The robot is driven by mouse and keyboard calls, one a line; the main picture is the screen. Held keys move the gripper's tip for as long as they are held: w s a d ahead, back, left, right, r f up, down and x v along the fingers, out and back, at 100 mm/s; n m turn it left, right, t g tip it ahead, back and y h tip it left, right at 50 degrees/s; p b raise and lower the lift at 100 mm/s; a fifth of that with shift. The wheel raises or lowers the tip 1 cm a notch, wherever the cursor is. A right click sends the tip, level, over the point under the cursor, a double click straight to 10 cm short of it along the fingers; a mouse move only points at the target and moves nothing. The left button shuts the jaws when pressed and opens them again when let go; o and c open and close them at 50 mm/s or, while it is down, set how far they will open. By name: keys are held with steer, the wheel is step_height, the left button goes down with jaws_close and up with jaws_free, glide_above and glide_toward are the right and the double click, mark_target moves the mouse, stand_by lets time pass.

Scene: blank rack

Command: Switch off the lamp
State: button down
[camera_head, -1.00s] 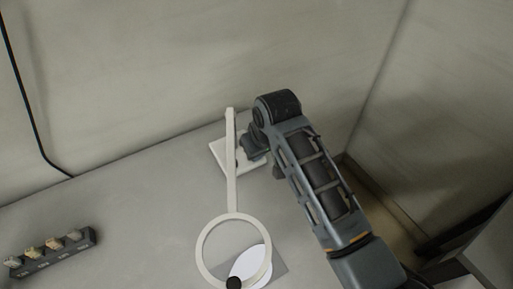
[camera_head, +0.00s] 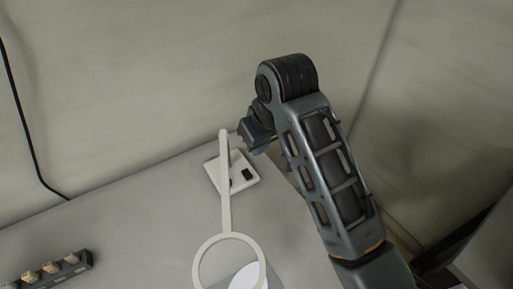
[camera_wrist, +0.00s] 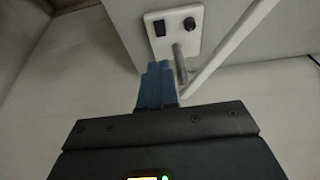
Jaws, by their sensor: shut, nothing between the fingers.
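The white lamp stands on the table with an upright arm (camera_head: 225,185), a ring-shaped head (camera_head: 229,236) at the front and a square base (camera_head: 216,172) at the back. A black rocker switch (camera_head: 247,174) shows on the base. In the wrist view the base (camera_wrist: 174,45) carries the black switch (camera_wrist: 159,28) and a round dark knob (camera_wrist: 190,24). My gripper (camera_wrist: 158,68) is shut and empty, its blue fingers apart from the switch. I cannot tell whether the lamp is lit.
A dark rack (camera_head: 72,268) with several small pieces stands at the front left. A black cable (camera_head: 22,115) runs down the left wall. The table (camera_head: 130,215) between rack and lamp is clear. Walls close off the back and right.

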mark_target(245, 170)
steer(key=b, duration=0.3)
steer(key=w+b, duration=0.1)
steer(key=b, duration=0.2)
steer(key=shift+w+a, duration=0.1)
steer(key=shift+a, duration=0.2)
steer(key=shift+r, duration=0.15)
steer(key=x, duration=0.9)
steer(key=p+x, duration=0.1)
steer(key=x, duration=0.4)
steer(key=shift+s+d, duration=0.3)
steer(key=shift+s, duration=0.05)
